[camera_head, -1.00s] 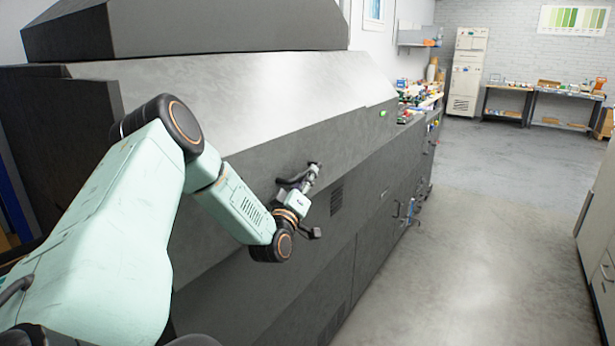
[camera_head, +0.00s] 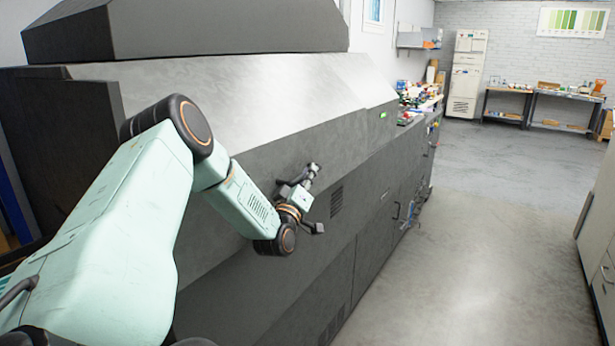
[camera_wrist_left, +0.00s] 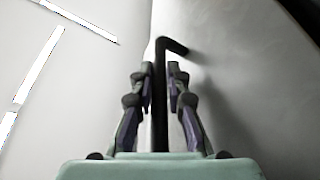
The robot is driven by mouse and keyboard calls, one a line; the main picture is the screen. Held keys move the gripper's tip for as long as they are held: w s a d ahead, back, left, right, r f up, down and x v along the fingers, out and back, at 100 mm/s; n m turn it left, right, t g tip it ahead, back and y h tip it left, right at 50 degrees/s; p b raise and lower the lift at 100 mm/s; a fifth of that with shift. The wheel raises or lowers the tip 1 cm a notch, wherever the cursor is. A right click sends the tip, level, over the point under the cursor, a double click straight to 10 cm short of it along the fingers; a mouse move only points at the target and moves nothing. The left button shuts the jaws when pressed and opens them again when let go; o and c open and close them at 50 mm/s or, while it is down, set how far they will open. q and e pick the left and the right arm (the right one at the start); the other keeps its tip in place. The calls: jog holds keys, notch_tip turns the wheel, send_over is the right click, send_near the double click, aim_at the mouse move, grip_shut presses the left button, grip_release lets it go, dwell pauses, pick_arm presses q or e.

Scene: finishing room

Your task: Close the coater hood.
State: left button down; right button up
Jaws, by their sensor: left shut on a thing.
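The coater hood (camera_head: 230,85) is the large grey metal cover with a sloping front on the long dark machine. Its front face runs down along the aisle; I cannot tell from here whether it is fully shut. My left gripper (camera_head: 304,181) is at the hood's front face, left of a small vent. In the left wrist view its two fingers (camera_wrist_left: 160,80) are closed on a black bar handle (camera_wrist_left: 161,110) with a bent end, which stands close to a pale grey surface. My right gripper is not in view.
The machine's lower body (camera_head: 340,270) has vents and handles along the aisle. The concrete floor (camera_head: 480,240) to the right is clear. A cabinet (camera_head: 597,240) stands at the right edge. Shelves, a white cabinet (camera_head: 466,75) and benches are at the back.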

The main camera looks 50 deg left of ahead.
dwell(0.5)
pick_arm(q)
jog(key=shift+m+t, duration=0.3)
jog(key=shift+m, duration=0.5)
jog(key=a+f+b, duration=0.2)
jog(key=a+f, duration=0.1)
jog(key=shift+s+a, duration=0.15)
jog(key=shift+s, duration=0.25)
jog(key=shift+s+a, duration=0.1)
jog(key=shift+a, duration=0.1)
jog(key=shift+d, duration=0.15)
jog(key=c, duration=1.7)
grip_release()
jog(key=o, duration=0.4)
jog(key=shift+a+f, duration=0.15)
jog(key=shift+a, duration=0.1)
jog(key=shift+c, duration=0.2)
jog(key=shift+d, duration=0.2)
